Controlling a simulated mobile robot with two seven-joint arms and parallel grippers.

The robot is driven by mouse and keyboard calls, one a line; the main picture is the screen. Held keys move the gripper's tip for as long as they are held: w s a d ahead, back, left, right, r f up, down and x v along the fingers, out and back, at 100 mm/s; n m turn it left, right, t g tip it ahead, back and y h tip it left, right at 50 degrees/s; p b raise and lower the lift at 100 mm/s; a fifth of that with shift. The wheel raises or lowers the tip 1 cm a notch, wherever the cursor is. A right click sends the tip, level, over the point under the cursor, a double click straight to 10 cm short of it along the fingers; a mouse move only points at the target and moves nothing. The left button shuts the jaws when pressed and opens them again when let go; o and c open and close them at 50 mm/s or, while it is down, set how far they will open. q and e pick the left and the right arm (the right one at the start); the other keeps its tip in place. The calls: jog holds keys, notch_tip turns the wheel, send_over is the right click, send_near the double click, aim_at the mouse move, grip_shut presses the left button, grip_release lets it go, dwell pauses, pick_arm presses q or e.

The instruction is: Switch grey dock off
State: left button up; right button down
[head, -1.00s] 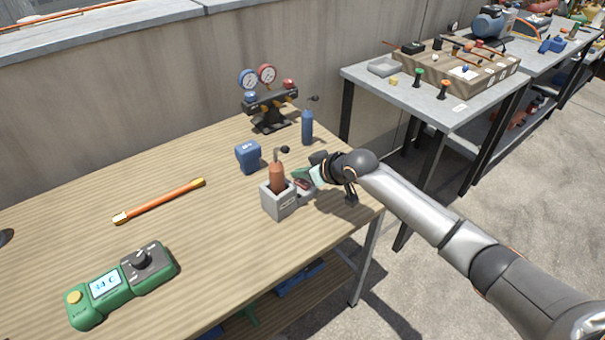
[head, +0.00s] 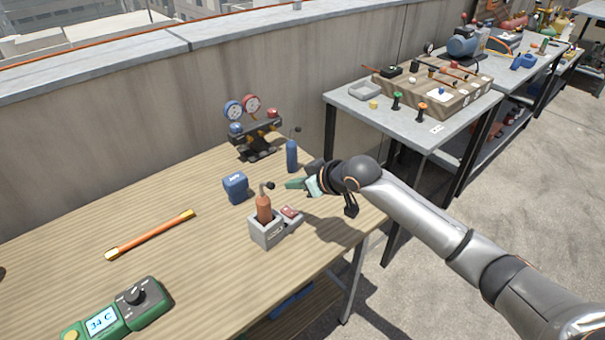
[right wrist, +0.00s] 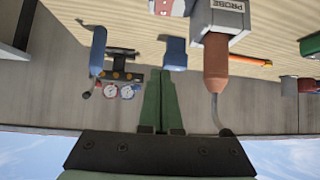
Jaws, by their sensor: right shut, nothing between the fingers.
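The grey dock (head: 262,237) stands near the right end of the wooden table, holding an upright brown-orange probe (head: 264,208) with a bent dark tip. Its low side part carries a red switch (head: 290,211); which way it is set is too small to tell. In the right wrist view, which is upside down, the dock (right wrist: 226,20) and probe (right wrist: 216,66) show at the top, with the red switch (right wrist: 172,6) at the frame edge. My right gripper (head: 288,184) has its green fingers shut and empty, above and behind the switch, apart from it. My left gripper is out of view.
Close by are a blue block (head: 235,187), a blue bottle (head: 292,156) and a gauge manifold (head: 254,135). An orange bar (head: 150,235) and a green meter (head: 118,314) lie left. A grey bench (head: 440,128) stands right.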

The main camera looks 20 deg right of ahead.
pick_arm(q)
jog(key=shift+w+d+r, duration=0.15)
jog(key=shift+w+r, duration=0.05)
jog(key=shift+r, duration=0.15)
pick_arm(e)
jog(key=s+r, duration=0.1)
jog(key=s+d+r, duration=0.1)
jog(key=r, duration=0.1)
